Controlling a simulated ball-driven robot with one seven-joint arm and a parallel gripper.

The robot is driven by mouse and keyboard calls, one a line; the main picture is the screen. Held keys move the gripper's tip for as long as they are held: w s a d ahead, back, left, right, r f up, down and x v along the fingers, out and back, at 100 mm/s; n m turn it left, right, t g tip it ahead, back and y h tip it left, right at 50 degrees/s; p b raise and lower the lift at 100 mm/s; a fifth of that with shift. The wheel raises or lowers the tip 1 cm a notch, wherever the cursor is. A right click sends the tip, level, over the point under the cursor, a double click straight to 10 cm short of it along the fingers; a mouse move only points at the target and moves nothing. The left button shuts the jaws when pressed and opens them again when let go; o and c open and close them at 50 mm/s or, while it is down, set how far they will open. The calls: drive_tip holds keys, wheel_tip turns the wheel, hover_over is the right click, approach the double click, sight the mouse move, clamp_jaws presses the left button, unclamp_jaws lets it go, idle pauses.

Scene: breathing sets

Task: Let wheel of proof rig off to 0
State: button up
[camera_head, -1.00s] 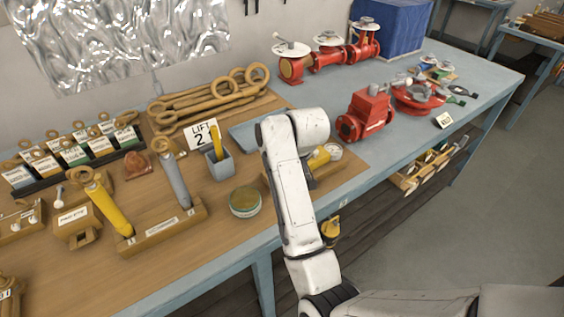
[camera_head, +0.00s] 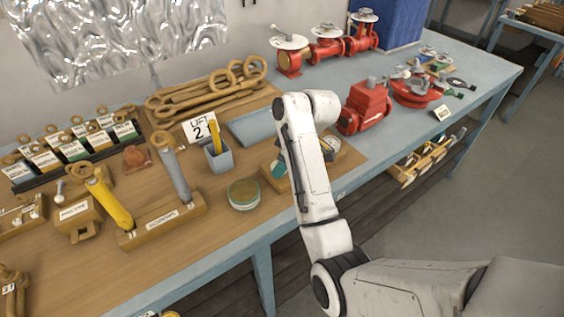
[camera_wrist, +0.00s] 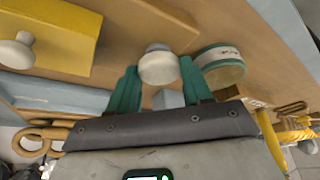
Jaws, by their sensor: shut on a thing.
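The proof rig (camera_head: 268,180) is a wooden base at the bench's front edge, mostly hidden behind my arm in the head view. In the wrist view its wooden base (camera_wrist: 150,18) carries a yellow block with a white knob at left. A pale round knob, which I take for the wheel (camera_wrist: 158,66), sits between the teal fingers of my gripper (camera_wrist: 160,72). The gripper is shut on it. In the head view only a bit of my gripper (camera_head: 279,169) shows left of my arm. No scale or pointer reading is legible.
A round green-rimmed tin (camera_head: 243,194) stands close left of the rig; it also shows in the wrist view (camera_wrist: 222,66). A grey cup (camera_head: 219,157) and a LIFT 2 card (camera_head: 201,129) stand behind. Red valves (camera_head: 366,106) stand to the right.

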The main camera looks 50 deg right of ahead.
idle(0.4)
drive_tip(key=o, duration=1)
drive_tip(key=shift+o, duration=0.2)
